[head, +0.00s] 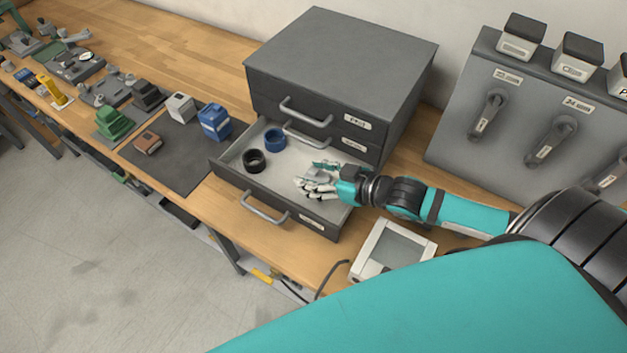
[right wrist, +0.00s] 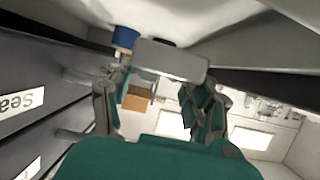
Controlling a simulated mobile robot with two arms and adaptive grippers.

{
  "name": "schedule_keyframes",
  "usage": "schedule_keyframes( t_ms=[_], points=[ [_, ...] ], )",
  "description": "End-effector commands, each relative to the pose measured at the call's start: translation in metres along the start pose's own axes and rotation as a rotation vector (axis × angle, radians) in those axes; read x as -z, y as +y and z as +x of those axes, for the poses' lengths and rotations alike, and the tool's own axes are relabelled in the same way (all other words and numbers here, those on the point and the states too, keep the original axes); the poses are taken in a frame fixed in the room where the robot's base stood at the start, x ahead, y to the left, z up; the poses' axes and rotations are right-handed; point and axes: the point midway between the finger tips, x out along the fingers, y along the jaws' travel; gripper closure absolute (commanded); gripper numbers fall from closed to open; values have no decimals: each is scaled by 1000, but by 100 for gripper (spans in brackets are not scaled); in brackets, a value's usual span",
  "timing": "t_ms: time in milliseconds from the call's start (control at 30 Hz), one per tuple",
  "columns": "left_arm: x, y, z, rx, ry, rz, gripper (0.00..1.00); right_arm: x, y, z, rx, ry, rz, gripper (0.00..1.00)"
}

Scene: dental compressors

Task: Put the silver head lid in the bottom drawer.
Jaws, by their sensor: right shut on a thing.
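The bottom drawer (head: 230,174) of the dark grey cabinet is pulled open. My right gripper (head: 310,180) is over its right part. The gripper is shut on the silver head lid (head: 317,173), which is small and partly hidden by the fingers in the head view. In the right wrist view the lid (right wrist: 170,60) shows as a pale grey block between the fingertips of my right gripper (right wrist: 155,95). I cannot tell whether the lid touches the drawer floor. My left gripper is not in view.
A black ring (head: 254,161) and a blue ring (head: 275,139) lie in the drawer's left part. The cabinet (head: 340,55) rises behind it. A grey-white framed device (head: 393,252) stands to the right. Several parts lie on the bench at left, near a dark mat (head: 180,165).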

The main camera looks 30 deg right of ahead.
Motion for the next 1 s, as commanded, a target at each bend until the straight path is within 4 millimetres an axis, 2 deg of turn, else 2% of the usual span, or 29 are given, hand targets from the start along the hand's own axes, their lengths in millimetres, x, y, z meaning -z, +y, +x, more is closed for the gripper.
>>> schedule_keyframes(
  t_ms=[300, 667, 700, 867, 1000],
  points=[
    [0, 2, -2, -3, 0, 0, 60, -34, 0, 15, 0, 2, 0, 83],
    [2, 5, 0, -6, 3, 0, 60, -39, -1, 16, 0, 1, -1, 83],
    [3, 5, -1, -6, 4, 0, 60, -39, -1, 16, 0, 0, -1, 44],
    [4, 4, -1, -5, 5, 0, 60, -39, -1, 16, 0, 0, -1, 23],
    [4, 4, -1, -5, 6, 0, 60, -39, -1, 16, 0, 0, -1, 23]
  ],
)
